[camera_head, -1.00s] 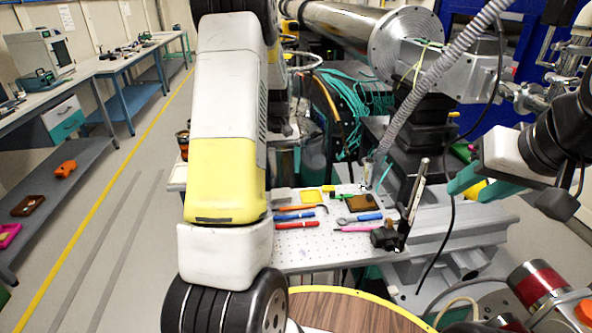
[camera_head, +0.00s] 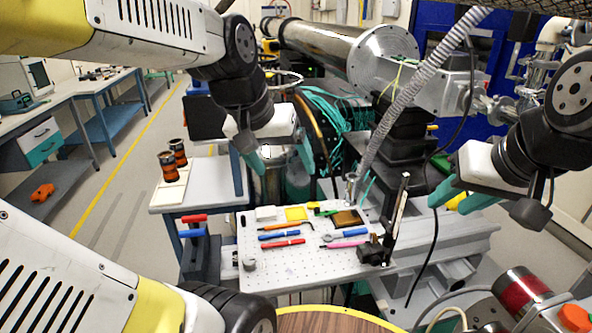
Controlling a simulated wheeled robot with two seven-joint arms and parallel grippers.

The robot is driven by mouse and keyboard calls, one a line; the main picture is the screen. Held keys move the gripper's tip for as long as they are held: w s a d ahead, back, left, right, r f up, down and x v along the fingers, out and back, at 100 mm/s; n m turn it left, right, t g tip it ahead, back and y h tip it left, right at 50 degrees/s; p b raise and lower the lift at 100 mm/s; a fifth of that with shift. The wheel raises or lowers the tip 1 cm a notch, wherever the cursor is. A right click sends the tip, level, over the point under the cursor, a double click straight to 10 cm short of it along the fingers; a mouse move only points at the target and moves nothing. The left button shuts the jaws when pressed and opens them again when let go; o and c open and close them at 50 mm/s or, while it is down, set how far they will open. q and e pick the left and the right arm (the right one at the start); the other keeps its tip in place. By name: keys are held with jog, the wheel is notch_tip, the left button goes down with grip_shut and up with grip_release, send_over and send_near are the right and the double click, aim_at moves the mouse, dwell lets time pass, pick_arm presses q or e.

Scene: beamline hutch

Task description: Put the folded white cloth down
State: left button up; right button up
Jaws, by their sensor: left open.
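A small white folded piece, which looks like the folded white cloth (camera_head: 265,213), lies on the perforated board (camera_head: 290,268) near its back left corner, beside a yellow square. My left gripper (camera_head: 272,158) is open, above and behind the cloth and apart from it, with teal fingers pointing down. Nothing shows between its fingers.
Tools with blue, red and pink handles (camera_head: 284,243) lie on the board. A dark upright post (camera_head: 397,218) stands at its right edge. Two orange-and-black cylinders (camera_head: 172,166) stand on a pale surface at the left.

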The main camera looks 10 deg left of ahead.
pick_arm(q)
jog(key=shift+m+t, duration=0.5)
jog(key=s, duration=0.1)
jog(key=s+d, duration=0.1)
jog(key=s, duration=0.2)
jog(key=shift+s+d+f, duration=0.15)
jog(key=shift+s+d, duration=0.1)
jog(key=shift+o, duration=0.5)
